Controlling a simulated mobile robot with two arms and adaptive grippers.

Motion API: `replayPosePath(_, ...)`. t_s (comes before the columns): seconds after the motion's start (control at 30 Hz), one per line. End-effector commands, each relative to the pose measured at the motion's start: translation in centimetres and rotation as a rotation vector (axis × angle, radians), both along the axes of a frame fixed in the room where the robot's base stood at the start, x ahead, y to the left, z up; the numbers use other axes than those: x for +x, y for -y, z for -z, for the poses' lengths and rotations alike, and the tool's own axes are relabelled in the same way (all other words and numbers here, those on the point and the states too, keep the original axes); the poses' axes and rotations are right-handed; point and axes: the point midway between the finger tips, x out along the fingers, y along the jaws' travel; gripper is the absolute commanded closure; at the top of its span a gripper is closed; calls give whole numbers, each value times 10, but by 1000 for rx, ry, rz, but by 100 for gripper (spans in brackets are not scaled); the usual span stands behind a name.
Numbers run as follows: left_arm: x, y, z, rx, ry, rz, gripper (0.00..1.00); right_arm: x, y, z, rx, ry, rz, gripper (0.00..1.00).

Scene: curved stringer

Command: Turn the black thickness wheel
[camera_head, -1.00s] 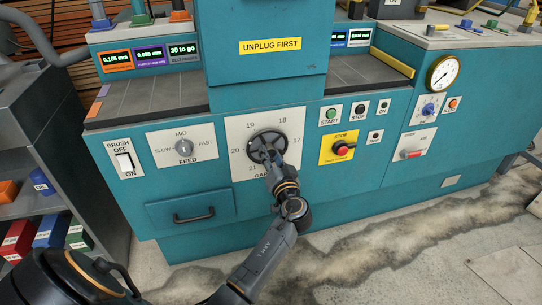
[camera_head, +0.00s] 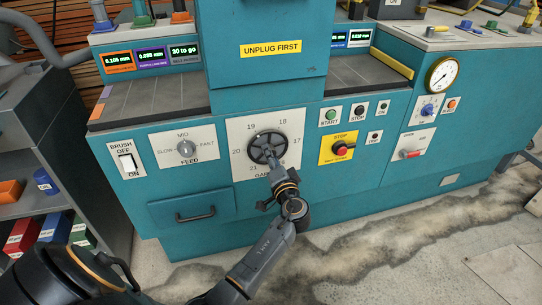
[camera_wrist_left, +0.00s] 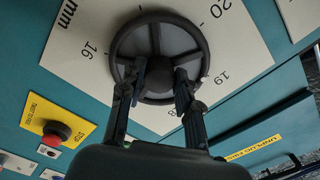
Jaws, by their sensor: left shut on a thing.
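The black thickness wheel (camera_head: 265,145) is a spoked handwheel on a white dial plate (camera_head: 290,122) in the middle of the teal machine's front. My left gripper (camera_head: 272,160) comes at it from below and is shut on it near its lower part in the head view. In the left wrist view the two fingers (camera_wrist_left: 160,78) reach in over the rim of the wheel (camera_wrist_left: 198,40), one on each side of the lower spoke area. The exact contact is partly hidden by the fingers. Dial numbers 16, 18, 19 and 20 show in the wrist view. My right gripper is not in view.
Right of the wheel are a red stop button (camera_head: 341,148) on a yellow plate and small buttons. Left are the feed knob (camera_head: 186,148) and brush switch (camera_head: 127,162). A drawer handle (camera_head: 195,215) sticks out below. The floor in front is clear.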

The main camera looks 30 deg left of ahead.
Motion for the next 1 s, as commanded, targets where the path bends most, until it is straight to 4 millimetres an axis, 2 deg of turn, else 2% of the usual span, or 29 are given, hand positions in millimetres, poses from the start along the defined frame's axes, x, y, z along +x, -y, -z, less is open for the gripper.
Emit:
replayPosePath(0.33, 0, 1, 0, 1, -2, 2, 98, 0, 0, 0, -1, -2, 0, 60)
replayPosePath(0.37, 0, 1, 0, 1, -1, 2, 63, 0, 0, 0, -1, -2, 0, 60)
replayPosePath(0.47, 0, 1, 0, 0, -1, 1, 44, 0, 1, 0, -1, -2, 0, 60)
replayPosePath(0.8, -1, 2, 1, 0, -2, 2, 44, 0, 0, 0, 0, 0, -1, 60)
replayPosePath(1.0, -19, 23, 2, -3, -2, 2, 44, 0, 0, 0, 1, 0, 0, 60)
